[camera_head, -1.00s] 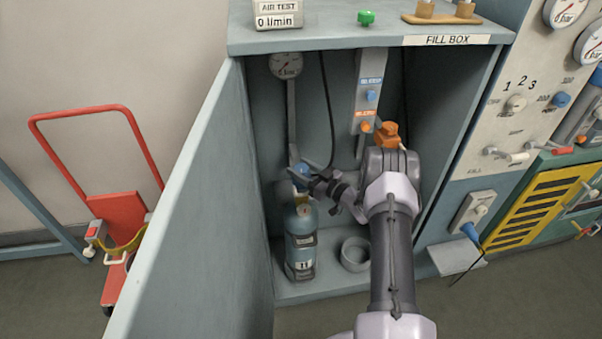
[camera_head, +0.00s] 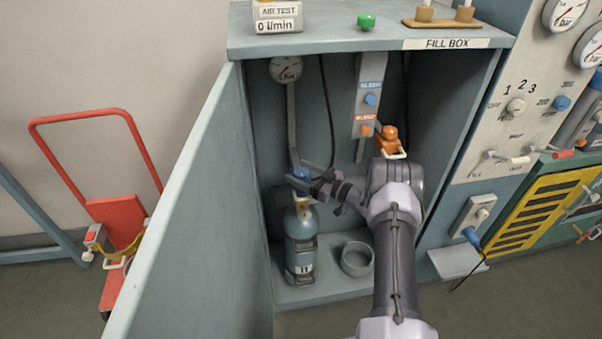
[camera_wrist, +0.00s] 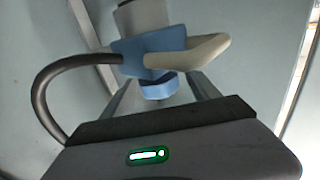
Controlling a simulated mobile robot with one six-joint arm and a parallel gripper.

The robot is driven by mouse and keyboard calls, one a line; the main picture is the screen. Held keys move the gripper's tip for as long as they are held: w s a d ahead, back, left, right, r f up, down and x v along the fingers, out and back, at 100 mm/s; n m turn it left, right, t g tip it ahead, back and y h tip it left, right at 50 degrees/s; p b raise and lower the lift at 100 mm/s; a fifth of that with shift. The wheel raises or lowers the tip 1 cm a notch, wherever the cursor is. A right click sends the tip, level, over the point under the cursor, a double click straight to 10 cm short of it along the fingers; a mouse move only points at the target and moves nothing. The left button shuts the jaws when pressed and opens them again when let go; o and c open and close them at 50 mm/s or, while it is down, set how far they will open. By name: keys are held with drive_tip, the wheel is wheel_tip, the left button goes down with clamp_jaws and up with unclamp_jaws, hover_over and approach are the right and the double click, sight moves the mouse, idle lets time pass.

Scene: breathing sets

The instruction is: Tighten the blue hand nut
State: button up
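The blue hand nut (camera_head: 301,173) is at the top of the blue-grey cylinder (camera_head: 300,240), which stands upright in the fill box. In the wrist view, a blue fitting (camera_wrist: 150,48) carries a beige lever and a dark hose, with a smaller blue part (camera_wrist: 158,88) below it. My gripper (camera_head: 303,184) is at the cylinder's top and partly covers the nut. In the wrist view, its grey fingers (camera_wrist: 161,88) lie on either side of the smaller blue part. Their tips are partly hidden by the fitting, and I cannot tell whether they touch it.
The fill box's open door (camera_head: 180,210) stands left of the cylinder. A grey ring-shaped holder (camera_head: 357,258) is on the box floor, right of the cylinder. A gauge (camera_head: 286,69) and hose hang above. An orange fitting (camera_head: 388,142) is behind my arm. A red trolley (camera_head: 120,220) stands outside.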

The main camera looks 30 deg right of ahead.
drive_tip(key=p+v, duration=0.5)
drive_tip(key=v, duration=1.2)
drive_tip(key=shift+s, duration=0.2)
drive_tip(key=shift+d, duration=0.1)
